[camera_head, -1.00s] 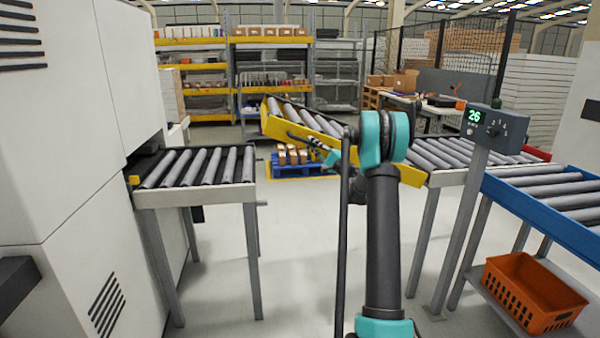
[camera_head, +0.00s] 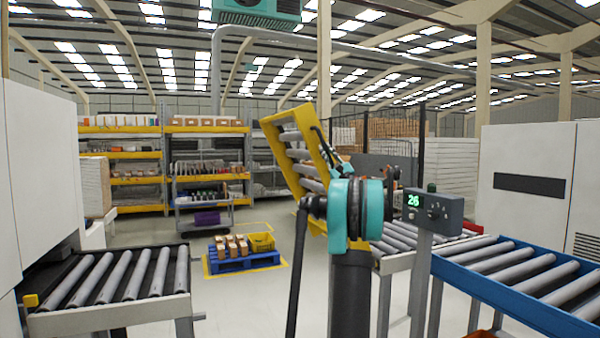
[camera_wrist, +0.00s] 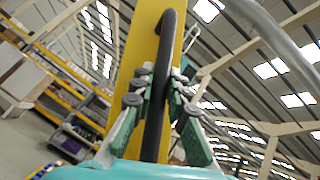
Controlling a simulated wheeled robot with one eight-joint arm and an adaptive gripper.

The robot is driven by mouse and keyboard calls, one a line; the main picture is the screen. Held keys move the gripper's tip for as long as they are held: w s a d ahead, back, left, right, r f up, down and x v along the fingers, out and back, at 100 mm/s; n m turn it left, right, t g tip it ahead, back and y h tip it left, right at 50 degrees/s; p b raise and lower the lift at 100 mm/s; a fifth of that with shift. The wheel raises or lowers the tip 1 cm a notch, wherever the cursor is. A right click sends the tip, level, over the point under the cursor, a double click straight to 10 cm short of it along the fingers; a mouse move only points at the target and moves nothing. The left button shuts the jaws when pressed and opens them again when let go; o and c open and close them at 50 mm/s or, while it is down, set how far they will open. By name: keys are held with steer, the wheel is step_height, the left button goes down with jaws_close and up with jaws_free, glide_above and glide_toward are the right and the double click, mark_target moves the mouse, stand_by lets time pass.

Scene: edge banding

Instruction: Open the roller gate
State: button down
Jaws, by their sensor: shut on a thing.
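The roller gate (camera_head: 285,145) has a yellow frame with grey rollers. In the head view it is tilted up steeply, its top leaning left, between the left and right roller conveyors. In the wrist view, a black handle bar (camera_wrist: 168,35) runs along the yellow gate frame (camera_wrist: 138,30). My gripper (camera_wrist: 161,82) has its fingers on both sides of the bar and is shut on it. In the head view, my arm's dark and teal joints hide the gate's lower right end and the gripper's grip.
The left conveyor (camera_head: 115,280) and blue-framed right conveyor (camera_head: 520,270) flank open floor. A control post with a display reading 26 (camera_head: 430,207) stands close right of my arm. Beyond are a blue pallet with boxes (camera_head: 240,262) and shelves (camera_head: 205,130).

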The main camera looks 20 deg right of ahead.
steer(key=d+r+m+h, duration=0.2)
steer(key=d+m+h, duration=0.1)
steer(key=d, duration=0.4)
steer(key=d+r+m+t+h, duration=0.1)
steer(key=d+r+m+h, duration=0.2)
steer(key=d, duration=0.5)
steer(key=shift+r+m+h, duration=0.3)
steer(key=shift+m+h, duration=0.2)
steer(key=shift+m, duration=0.1)
steer(key=shift+d, duration=0.1)
steer(key=c, duration=1.5)
jaws_free()
steer(key=v, duration=1.2)
steer(key=shift+w+f, duration=0.15)
steer(key=shift+f, duration=0.05)
